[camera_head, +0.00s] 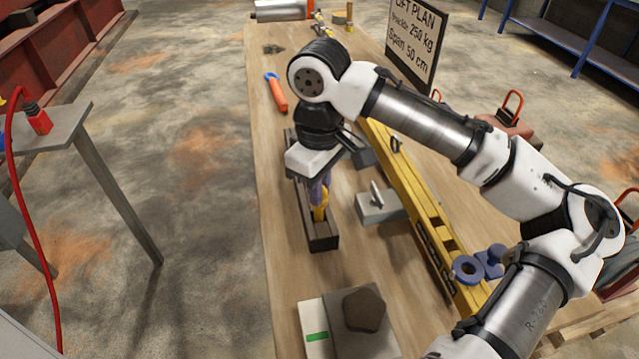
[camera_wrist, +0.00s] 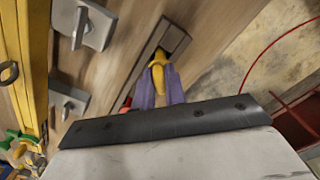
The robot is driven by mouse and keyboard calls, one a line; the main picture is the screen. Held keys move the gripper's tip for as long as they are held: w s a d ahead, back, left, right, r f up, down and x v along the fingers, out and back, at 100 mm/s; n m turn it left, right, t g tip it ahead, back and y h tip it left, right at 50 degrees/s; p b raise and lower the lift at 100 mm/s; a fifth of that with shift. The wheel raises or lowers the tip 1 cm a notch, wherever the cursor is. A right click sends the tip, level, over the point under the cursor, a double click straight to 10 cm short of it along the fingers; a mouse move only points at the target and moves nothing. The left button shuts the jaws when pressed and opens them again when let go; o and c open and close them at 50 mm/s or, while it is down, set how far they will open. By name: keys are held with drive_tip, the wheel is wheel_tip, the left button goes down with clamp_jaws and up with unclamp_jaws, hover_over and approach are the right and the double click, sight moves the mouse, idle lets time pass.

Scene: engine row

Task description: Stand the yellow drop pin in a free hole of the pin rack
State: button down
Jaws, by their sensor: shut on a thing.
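The yellow drop pin (camera_head: 320,208) is between the purple fingers of my gripper (camera_head: 319,194), which is shut on it. In the wrist view the pin (camera_wrist: 158,74) shows between the fingertips (camera_wrist: 160,88). The pin rack (camera_head: 323,243) is a long, dark, narrow block on the wooden bench, and the pin is over its near part. The rack (camera_wrist: 146,57) also shows in the wrist view, with a dark recess by the pin. I cannot tell whether the pin's lower end is inside a hole. My wrist hides the rack's middle.
A grey block with an upright plate (camera_head: 378,205) stands right of the rack. A long yellow beam (camera_head: 415,210) runs beyond it. Purple-blue round parts (camera_head: 468,269) lie at the right. A brown lump (camera_head: 364,309) is at the front. An orange-handled tool (camera_head: 277,94) lies at the back.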

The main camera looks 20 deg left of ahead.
drive_tip(key=shift+f+b, duration=0.3)
drive_tip(key=shift+f, duration=0.4)
drive_tip(key=c, duration=1.4)
unclamp_jaws()
drive_tip(key=shift+o, duration=0.2)
wheel_tip(320, 180, up, 14)
drive_tip(key=shift+f, duration=0.1)
